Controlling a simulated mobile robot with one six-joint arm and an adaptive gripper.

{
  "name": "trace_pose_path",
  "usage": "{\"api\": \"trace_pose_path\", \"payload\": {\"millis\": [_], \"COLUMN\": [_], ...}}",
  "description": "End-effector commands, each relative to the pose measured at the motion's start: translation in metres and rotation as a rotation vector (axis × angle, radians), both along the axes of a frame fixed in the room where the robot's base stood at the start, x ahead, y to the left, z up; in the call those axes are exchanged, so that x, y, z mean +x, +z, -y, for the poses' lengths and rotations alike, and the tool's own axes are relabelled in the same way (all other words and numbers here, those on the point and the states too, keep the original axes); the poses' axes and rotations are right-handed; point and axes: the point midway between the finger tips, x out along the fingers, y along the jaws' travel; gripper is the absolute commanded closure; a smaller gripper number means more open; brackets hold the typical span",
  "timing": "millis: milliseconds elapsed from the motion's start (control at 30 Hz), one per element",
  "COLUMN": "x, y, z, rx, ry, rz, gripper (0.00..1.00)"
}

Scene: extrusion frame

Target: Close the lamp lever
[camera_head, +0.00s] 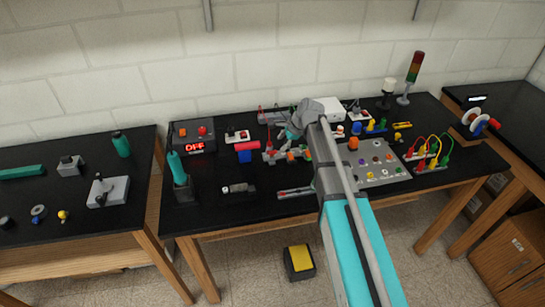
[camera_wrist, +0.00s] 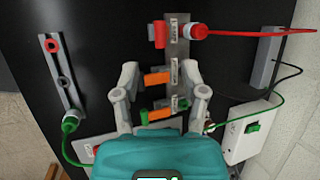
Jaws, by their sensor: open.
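The labels are too small to read, so I cannot tell which lever is the lamp's. My gripper (camera_wrist: 160,74) is open, one finger to each side of the strip, with the upper orange lever between the fingertips. I cannot tell whether they touch it. In the head view my gripper (camera_head: 287,134) is over the back middle of the bench.
In the wrist view, a rail (camera_wrist: 62,75) with sockets and a green plug is at left. A red plug (camera_wrist: 198,31) with a wire is at top right. A white box (camera_wrist: 252,128) with a green switch is at right. A knob panel (camera_head: 378,170) stands right of my arm.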

Motion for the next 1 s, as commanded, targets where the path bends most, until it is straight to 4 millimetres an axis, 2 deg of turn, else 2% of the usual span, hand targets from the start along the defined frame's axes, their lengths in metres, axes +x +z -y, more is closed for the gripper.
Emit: {"api": "trace_pose_path", "payload": {"millis": [33, 600, 1000], "x": [0.001, 0.011, 0.015], "y": [-0.008, -0.05, -0.07], "z": [-0.002, -0.024, -0.035], "rx": [0.0, 0.0, 0.0], "ry": [0.0, 0.0, -0.001], "rz": [0.0, 0.0, 0.0], "gripper": [0.45, 0.45, 0.45]}}
